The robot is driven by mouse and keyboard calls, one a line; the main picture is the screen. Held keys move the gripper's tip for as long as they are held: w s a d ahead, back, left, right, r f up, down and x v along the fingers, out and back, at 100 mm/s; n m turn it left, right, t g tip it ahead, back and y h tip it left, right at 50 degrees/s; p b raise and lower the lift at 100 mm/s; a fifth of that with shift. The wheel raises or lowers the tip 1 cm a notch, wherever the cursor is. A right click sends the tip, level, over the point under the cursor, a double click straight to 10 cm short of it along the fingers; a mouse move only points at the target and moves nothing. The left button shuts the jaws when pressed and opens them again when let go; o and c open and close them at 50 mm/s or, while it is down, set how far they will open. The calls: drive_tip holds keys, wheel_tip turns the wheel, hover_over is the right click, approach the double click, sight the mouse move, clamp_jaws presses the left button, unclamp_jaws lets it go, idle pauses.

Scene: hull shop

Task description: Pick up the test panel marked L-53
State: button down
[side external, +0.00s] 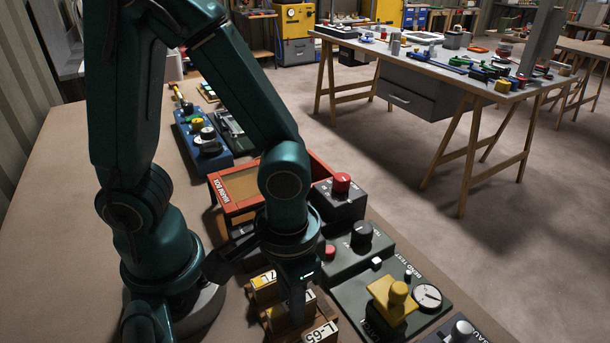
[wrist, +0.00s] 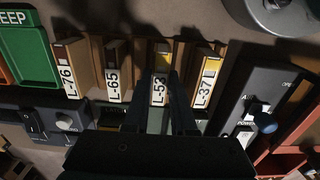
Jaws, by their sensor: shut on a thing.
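The test panel marked L-53 (wrist: 160,88) has a white label and a yellow patch at its top; in the wrist view it stands in a row of wooden panels. My gripper (wrist: 161,106) is shut on it, one finger on each side of the label. In the side view my gripper (side external: 291,312) is down among the panels, and its fingers and wrist hide most of L-53. I cannot tell whether L-53 is raised from its place. L-65 (wrist: 113,82) and L-76 (wrist: 70,78) stand to its left, and L-37 (wrist: 206,85) to its right.
A green tray marked KEEP (wrist: 24,48) lies beyond L-76. In the side view an orange-red box (side external: 222,208) stands behind my gripper. A dark bend-test unit (side external: 350,292) with a yellow block (side external: 391,304) is close on the right. The bench's left side (side external: 60,200) is clear.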

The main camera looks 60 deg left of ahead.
drive_tip(key=shift+r, duration=3.5)
